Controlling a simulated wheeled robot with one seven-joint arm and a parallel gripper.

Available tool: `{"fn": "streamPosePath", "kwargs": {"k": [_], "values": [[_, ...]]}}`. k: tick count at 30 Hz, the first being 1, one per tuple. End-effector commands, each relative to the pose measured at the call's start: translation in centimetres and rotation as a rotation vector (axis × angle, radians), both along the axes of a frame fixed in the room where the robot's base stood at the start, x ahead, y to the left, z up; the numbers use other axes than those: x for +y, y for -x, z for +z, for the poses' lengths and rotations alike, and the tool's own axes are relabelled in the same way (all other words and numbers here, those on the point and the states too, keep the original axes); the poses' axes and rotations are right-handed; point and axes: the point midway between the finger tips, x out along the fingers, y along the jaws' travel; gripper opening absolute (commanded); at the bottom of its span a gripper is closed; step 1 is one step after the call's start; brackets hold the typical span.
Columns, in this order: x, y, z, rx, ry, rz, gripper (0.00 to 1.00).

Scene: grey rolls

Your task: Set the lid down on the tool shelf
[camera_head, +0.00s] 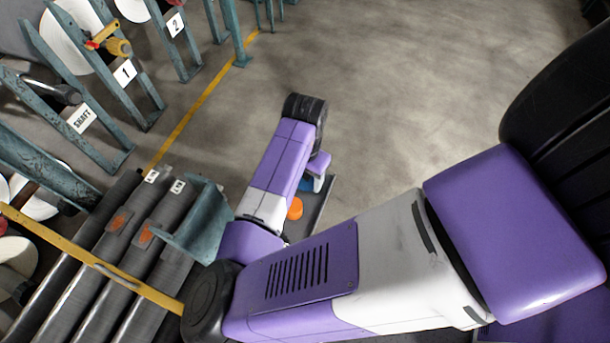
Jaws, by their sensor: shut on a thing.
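The end of my arm with my gripper (318,184) shows only in part, behind my purple forearm. It hangs over or beside a narrow dark shelf-like surface (318,212), which may be the tool shelf. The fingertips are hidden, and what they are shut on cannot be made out. A small round orange thing (295,208) shows at the dark surface, left of and below the gripper; I cannot tell whether it is the lid. A bit of blue (306,184) shows right beside the gripper, mostly covered.
Long dark rollers (100,260) lie at the lower left under a yellow bar (90,258). A teal bracket (200,225) stands close to my arm. Teal stands (88,72) with white rolls fill the upper left. The concrete floor (400,90) is clear at the upper right.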

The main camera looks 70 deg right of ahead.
Motion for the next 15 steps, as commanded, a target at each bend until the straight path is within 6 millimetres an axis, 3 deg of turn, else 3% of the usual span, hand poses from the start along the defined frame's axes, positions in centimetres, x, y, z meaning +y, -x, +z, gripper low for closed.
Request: {"fn": "streamPosePath", "kwargs": {"k": [12, 13, 15], "values": [[-0.04, 0.0, -0.61, 0.0, 0.002, 0.0, 0.2], [-0.05, -0.01, -0.49, -0.001, 0.002, -0.001, 0.66], [-0.04, 0.0, -0.47, -0.001, 0.002, -0.001, 0.79]]}}
